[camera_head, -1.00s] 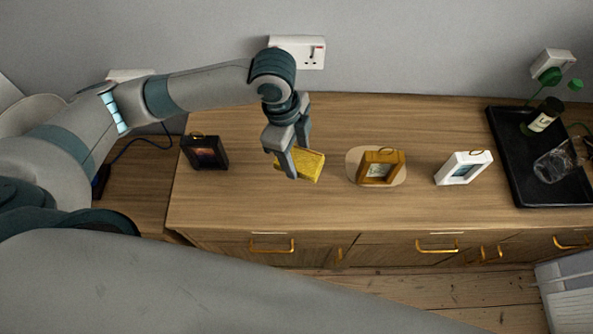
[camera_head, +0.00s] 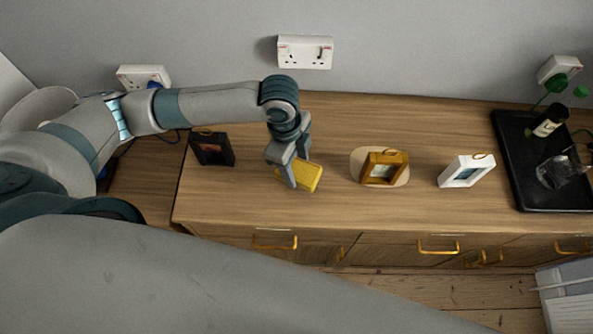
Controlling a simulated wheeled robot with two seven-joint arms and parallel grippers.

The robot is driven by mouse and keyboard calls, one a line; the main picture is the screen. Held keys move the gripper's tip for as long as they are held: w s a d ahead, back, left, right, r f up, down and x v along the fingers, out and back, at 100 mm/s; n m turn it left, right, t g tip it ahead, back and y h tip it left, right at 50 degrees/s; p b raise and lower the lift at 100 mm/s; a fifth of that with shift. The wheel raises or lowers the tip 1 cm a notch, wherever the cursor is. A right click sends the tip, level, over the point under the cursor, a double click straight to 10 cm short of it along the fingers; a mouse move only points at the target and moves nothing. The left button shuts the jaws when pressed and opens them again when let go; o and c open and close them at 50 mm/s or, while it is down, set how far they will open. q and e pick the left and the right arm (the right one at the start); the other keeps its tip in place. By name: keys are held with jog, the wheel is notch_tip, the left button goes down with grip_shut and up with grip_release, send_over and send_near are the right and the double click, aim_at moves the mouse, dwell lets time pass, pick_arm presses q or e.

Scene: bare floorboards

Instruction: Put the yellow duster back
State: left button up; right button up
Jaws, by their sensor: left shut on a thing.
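The yellow duster (camera_head: 305,177) is a small yellow block at the middle left of the wooden cabinet top (camera_head: 260,212). My left gripper (camera_head: 288,176) reaches down over it from the left and is shut on its left part. The duster is at or just above the wood; I cannot tell whether it touches. The fingers hide its left end. My right gripper is not in view.
A dark frame (camera_head: 212,149) stands left of the duster. A gold-brown frame (camera_head: 383,168) on a pale oval mat (camera_head: 360,160) and a white frame (camera_head: 467,170) stand to the right. A black tray (camera_head: 524,190) holds a bottle (camera_head: 550,117) and a glass (camera_head: 556,173).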

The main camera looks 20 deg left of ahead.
aim_at(296, 174)
pick_arm(q)
jog(key=shift+f, duration=0.15)
jog(key=shift+f, duration=0.15)
jog(key=shift+f+p, duration=0.45)
jog(key=shift+f, duration=1.3)
jog(key=o, duration=1)
jog(key=shift+c, duration=0.2)
